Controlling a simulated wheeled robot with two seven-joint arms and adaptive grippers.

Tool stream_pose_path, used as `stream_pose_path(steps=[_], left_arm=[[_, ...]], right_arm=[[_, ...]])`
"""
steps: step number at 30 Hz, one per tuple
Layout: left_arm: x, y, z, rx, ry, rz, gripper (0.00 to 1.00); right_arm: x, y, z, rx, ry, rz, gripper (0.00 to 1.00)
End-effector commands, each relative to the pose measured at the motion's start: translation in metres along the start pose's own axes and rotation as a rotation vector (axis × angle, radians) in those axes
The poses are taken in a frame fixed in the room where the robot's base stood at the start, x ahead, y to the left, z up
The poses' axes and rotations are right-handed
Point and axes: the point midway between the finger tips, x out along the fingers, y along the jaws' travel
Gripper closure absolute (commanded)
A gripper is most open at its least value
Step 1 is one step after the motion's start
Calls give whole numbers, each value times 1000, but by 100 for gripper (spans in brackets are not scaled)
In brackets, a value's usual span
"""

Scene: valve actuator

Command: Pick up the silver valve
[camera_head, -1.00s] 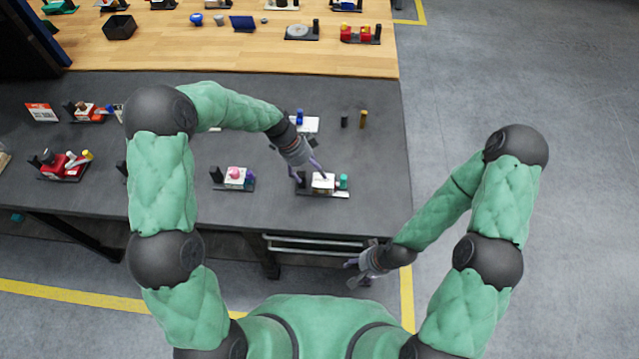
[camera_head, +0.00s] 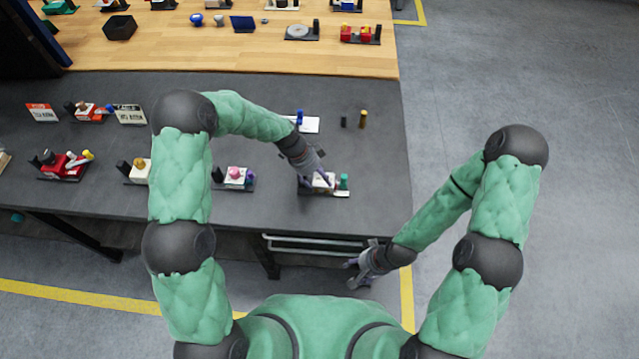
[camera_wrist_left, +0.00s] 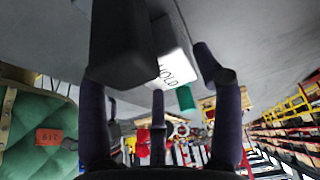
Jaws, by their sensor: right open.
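My left gripper (camera_head: 322,179) is at a small station (camera_head: 340,193) with a white block and a green knob (camera_head: 344,180), near the dark table's front edge. In the left wrist view, its fingers (camera_wrist_left: 160,95) are apart, with a black block (camera_wrist_left: 125,45) and a white block lettered "HOLD" (camera_wrist_left: 172,68) ahead of them. I cannot tell whether a finger touches the black block. No silver valve is clearly recognisable at this station; the gripper partly covers it. My right gripper (camera_head: 360,270) is open and empty, low in front of the table.
A station with a pink knob (camera_head: 235,173) stands just left. A white plate with a blue part (camera_head: 306,123) and a yellow-brown post (camera_head: 363,119) are behind. More stations stand on the dark table (camera_head: 380,175) and the wooden surface (camera_head: 200,58). The table's right end is bare.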

Motion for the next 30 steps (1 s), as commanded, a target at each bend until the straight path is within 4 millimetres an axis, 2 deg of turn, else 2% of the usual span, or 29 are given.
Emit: stream_pose_path(steps=[1,3,15,17,24,30], left_arm=[[2,2,1,0,-1,4,74],[3,2,1,0,-1,5,92],[1,5,0,1,-1,12,92],[-6,5,-3,1,-1,12,92],[-49,2,-21,2,-1,3,93],[-78,1,-32,2,-1,2,93]], right_arm=[[0,0,0,0,0,0,37],[0,0,0,0,0,0,37],[1,0,0,0,0,0,37],[1,0,0,0,0,0,37],[0,0,0,0,0,0,37],[0,0,0,0,0,0,37]])
